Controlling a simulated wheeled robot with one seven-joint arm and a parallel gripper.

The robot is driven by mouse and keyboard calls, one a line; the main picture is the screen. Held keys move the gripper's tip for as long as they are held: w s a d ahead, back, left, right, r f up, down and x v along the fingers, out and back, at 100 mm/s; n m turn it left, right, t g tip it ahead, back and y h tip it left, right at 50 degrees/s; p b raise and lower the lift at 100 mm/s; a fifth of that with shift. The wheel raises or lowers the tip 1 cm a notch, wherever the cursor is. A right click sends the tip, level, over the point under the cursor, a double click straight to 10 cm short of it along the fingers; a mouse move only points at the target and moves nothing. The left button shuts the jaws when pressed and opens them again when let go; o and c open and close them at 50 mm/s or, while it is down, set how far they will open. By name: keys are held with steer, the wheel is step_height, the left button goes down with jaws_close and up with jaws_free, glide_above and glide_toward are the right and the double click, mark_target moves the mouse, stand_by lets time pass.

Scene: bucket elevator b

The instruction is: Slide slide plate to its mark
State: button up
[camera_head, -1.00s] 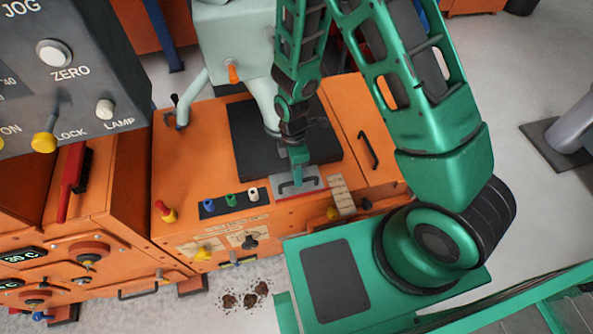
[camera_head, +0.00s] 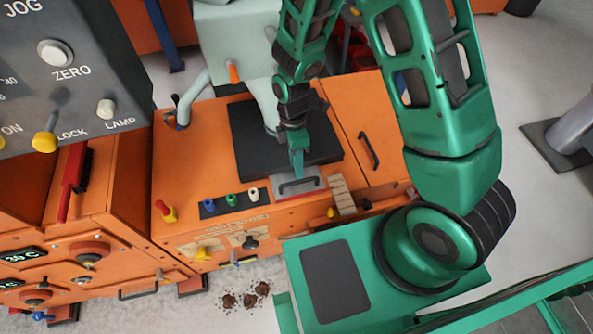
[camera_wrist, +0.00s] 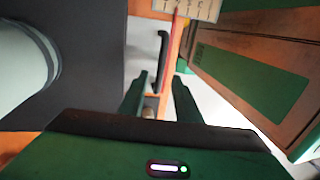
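The slide plate (camera_head: 312,184) is a small grey plate with a black bar handle on the orange cabinet top, in front of the dark square slab. My gripper (camera_head: 297,174) points down at the plate's handle in the head view. In the wrist view my gripper (camera_wrist: 160,82) has its two green fingers apart, with the near end of the black handle (camera_wrist: 162,50) showing between and beyond the fingertips. I cannot tell whether they touch it. A thin red strip (camera_wrist: 176,38) runs beside the handle. No separate mark can be made out clearly.
A beige ruler-like scale (camera_head: 342,195) lies right of the plate. The dark slab (camera_head: 245,135) with a pale machine column stands behind. Coloured buttons (camera_head: 231,200) sit to the left, and a door handle (camera_head: 368,150) is to the right. A grey control panel (camera_head: 60,80) fills the upper left.

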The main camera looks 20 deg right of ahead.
steer(key=r, duration=0.2)
steer(key=w+r, duration=0.1)
steer(key=r, duration=0.2)
steer(key=shift+w+r, duration=0.1)
steer(key=shift+r, duration=0.2)
steer(key=s+d+r+m+t, duration=0.1)
steer(key=s+d+r+m, duration=0.2)
steer(key=d+r+m, duration=1)
steer(key=s+d+r+m, duration=0.5)
steer(key=s+d, duration=0.2)
steer(key=s, duration=0.1)
steer(key=s+d+r+m+t, duration=0.1)
steer(key=s+d+r+m, duration=0.4)
steer(key=s+d+m, duration=0.1)
steer(key=shift+s+d+r, duration=0.3)
steer(key=shift+s+d, duration=0.35)
steer(key=shift+s, duration=0.35)
